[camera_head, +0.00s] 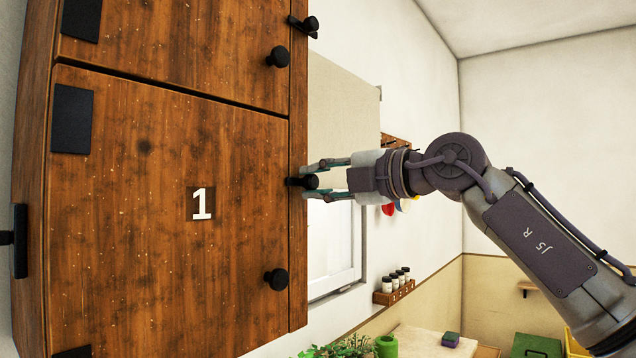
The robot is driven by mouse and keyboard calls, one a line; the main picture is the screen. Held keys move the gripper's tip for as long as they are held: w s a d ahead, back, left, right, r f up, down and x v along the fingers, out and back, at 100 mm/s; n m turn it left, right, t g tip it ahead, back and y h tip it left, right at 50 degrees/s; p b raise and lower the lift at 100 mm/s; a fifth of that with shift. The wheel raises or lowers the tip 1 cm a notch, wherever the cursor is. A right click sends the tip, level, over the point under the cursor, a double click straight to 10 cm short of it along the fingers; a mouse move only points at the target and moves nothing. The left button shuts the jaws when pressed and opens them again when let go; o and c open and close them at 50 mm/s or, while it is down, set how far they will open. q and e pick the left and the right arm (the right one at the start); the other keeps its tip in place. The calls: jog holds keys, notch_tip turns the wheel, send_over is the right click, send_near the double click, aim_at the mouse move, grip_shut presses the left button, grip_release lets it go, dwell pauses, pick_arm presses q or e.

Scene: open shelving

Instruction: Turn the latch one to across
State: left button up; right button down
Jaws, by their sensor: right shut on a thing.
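The wooden cabinet door marked 1 (165,235) fills the left of the head view and sits flush in its frame. Its latch (296,182), a small black piece, is on the right-hand frame strip beside the door's edge. My right gripper (311,181) reaches in from the right and is shut on this latch, one finger above it and one below. The fingers partly hide the latch, so I cannot tell its exact turn. My left gripper is not in view.
Another door above has a knob (278,57) and its own black latch (304,26). Door 1 has a round black knob (276,279) low on its right side. Behind are a window (335,245), a rack of small jars (394,287) and a green plant (341,348).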

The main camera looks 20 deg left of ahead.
jog(key=c, duration=0.9)
grip_release()
jog(key=shift+w, duration=0.1)
jog(key=shift+c, duration=0.2)
jog(key=v, duration=1.2)
